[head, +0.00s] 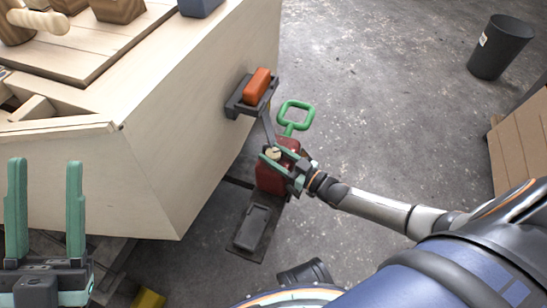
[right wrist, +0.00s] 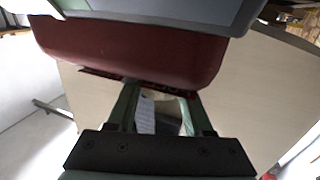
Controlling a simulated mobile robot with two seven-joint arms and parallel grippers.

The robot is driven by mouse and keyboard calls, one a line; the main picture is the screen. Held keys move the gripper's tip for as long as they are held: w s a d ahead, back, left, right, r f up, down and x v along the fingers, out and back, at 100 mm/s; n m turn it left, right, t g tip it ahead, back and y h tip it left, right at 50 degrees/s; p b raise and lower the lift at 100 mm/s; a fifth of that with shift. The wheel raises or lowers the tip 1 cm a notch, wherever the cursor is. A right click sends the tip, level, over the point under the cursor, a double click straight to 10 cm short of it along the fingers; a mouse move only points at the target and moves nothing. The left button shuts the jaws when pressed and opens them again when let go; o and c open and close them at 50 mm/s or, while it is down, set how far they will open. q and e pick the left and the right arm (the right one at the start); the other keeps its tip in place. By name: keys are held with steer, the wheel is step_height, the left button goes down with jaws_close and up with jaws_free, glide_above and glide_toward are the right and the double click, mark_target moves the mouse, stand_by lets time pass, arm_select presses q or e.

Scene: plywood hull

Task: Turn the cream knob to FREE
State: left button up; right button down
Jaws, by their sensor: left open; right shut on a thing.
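The cream knob (head: 272,153) sits on top of a dark red housing (head: 270,178) beside the plywood hull in the head view. My right gripper (head: 270,151) is shut on the knob, with its green fingers on either side of it. In the right wrist view the red housing (right wrist: 130,52) spans the upper part, and the right gripper's fingers (right wrist: 160,95) point toward it; the knob is hard to make out there. No FREE mark can be read, and I cannot tell the knob's setting. My left gripper (head: 46,165) is open and empty at the lower left, apart from the knob.
A green loop handle (head: 296,116) stands just behind the housing. A dark bracket with an orange block (head: 257,86) juts from the plywood hull (head: 150,140) near it. A grey pedal (head: 252,228) lies in front. A black bin (head: 500,47) stands far right; floor between is clear.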

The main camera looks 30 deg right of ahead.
steer(key=shift+n+g+y, duration=0.4)
steer(key=shift+n+y, duration=0.1)
steer(key=shift+y, duration=0.3)
steer(key=shift+c, duration=1.5)
jaws_free()
steer(key=p+v, duration=0.3)
steer(key=v, duration=0.9)
steer(key=shift+s+p, duration=0.25)
steer(key=shift+p, duration=0.05)
steer(key=shift+d, duration=0.1)
